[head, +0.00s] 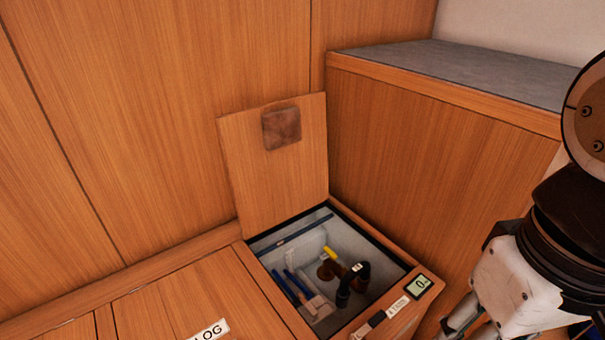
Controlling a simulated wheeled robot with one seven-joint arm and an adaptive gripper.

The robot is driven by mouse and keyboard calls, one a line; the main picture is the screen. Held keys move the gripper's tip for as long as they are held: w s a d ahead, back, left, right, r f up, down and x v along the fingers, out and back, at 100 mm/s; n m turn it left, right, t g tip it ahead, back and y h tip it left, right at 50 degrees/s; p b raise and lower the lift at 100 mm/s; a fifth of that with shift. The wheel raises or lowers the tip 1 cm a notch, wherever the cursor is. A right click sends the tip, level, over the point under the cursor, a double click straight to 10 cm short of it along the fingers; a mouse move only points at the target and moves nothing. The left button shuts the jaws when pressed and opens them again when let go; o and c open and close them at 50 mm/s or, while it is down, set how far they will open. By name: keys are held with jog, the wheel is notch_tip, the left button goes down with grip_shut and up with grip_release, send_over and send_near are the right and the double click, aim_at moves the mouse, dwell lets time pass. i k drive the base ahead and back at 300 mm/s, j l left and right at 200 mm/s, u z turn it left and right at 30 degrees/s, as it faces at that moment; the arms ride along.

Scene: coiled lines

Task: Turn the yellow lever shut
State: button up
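The yellow lever (331,254) sits inside an open recessed compartment in the wooden bench. It is a short handle on a brownish brass-coloured fitting (328,270), next to a black curved hose (350,284). It slants from upper left to lower right. My gripper (468,324) is at the bottom right, outside the compartment and well apart from the lever. Its fingers are partly cut off by the lower edge, so their opening does not show clearly. Nothing is seen held.
The hatch lid (257,186) with a brown patch stands open against the back panel. Blue-handled items (292,285) lie in the compartment left of the lever. A small display reading 0 (419,285) and a label (397,308) sit on the right rim. A grey-topped ledge (470,75) rises behind.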

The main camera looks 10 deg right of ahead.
aim_at(326, 248)
jog(key=l+u, duration=0.25)
jog(key=l, duration=0.4)
jog(key=l+u, duration=0.25)
jog(key=l, duration=0.4)
jog(key=i+j+z, duration=0.1)
jog(key=i+j, duration=0.25)
